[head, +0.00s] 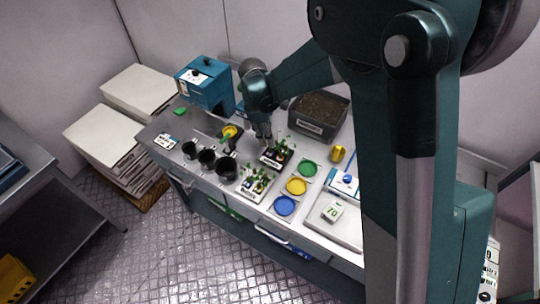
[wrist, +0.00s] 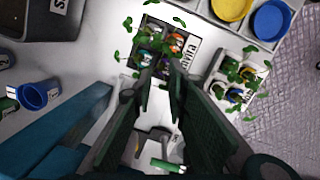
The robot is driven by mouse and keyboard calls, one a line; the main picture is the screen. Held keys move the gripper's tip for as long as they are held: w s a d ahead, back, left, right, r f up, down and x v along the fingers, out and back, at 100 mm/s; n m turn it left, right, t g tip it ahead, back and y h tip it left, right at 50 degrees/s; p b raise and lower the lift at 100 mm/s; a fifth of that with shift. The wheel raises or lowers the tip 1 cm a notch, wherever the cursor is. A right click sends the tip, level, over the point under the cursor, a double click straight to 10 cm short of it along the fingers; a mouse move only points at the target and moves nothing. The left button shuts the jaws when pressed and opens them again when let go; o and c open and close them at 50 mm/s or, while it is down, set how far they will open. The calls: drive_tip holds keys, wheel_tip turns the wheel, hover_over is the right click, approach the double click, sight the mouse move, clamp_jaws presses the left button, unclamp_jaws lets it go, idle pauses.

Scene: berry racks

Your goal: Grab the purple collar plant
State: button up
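My gripper (head: 264,138) hangs over the dark plant rack (head: 268,164). In the wrist view, the fingertips of my gripper (wrist: 158,76) are apart, with no plant visible between them. The dark rack (wrist: 188,58) lies just beyond the tips and holds several small seedlings with coloured collars. Blue and orange collars show there; leaves and fingers hide others. A white rack (wrist: 226,68) at right holds more seedlings (wrist: 236,94), some with bluish or purple collars. The white rack also shows in the head view (head: 246,193).
Several black pots (head: 207,158) stand left of the racks. Green (head: 308,168), yellow (head: 296,186) and blue (head: 285,205) discs lie to the right. A soil bin (head: 310,128) and a blue box (head: 205,85) stand at the back. A blue cup (wrist: 40,94) shows in the wrist view.

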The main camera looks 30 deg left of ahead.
sight(270, 153)
idle(0.3)
drive_tip(key=shift+w+d+f+p, duration=0.1)
drive_tip(key=shift+d+f+p, duration=0.1)
drive_tip(key=shift+f, duration=1.1)
drive_tip(key=shift+d+f+p, duration=0.1)
drive_tip(key=shift+d+f, duration=0.1)
drive_tip(key=shift+f, duration=1.1)
clamp_jaws()
